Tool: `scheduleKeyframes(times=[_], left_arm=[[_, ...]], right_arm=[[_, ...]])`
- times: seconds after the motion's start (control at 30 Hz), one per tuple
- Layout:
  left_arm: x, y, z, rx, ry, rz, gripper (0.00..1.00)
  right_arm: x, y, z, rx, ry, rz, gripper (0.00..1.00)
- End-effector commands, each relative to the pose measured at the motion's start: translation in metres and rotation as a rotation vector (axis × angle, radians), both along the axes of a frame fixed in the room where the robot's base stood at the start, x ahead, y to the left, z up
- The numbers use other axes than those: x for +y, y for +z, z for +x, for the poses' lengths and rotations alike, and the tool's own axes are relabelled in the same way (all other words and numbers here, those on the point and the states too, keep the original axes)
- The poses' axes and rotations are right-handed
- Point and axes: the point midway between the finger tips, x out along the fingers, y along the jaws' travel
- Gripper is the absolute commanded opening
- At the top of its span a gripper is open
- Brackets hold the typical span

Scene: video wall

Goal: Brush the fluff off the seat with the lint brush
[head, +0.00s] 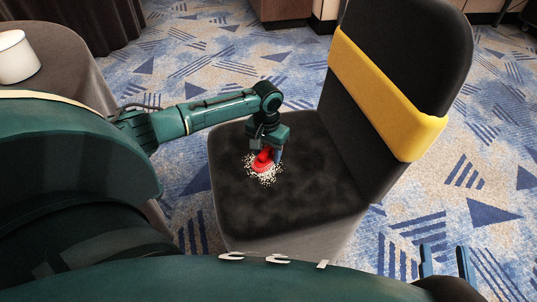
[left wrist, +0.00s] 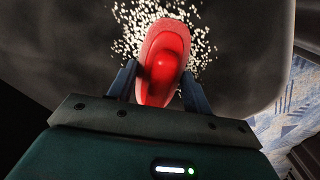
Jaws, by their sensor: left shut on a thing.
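The red lint brush (head: 263,158) is held in my left gripper (head: 266,152), low over the dark seat (head: 320,200) of the chair. In the left wrist view the brush (left wrist: 163,62) is between the two fingers of my left gripper (left wrist: 160,88). White fluff (head: 264,178) lies in a speckled patch on the seat, around and under the brush. The fluff (left wrist: 130,38) also shows on both sides of the brush in the left wrist view. Whether the brush touches the seat is hidden. My right gripper (head: 446,263) is at the lower right, open and empty.
The chair's dark backrest (head: 365,110) rises on the right side of the seat, with a yellow band (head: 385,95) around it. A covered table (head: 70,65) with a white container (head: 15,58) stands at the upper left. Patterned carpet (head: 480,180) lies clear around the chair.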

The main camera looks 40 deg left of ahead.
Motion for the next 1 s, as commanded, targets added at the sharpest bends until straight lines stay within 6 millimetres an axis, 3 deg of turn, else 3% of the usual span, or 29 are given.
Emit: scheduleKeyframes(times=[1.0], left_arm=[[0.049,-0.003,0.041,0.001,0.001,0.002,0.23]], right_arm=[[0.000,-0.016,0.000,0.001,0.000,0.000,0.36]])
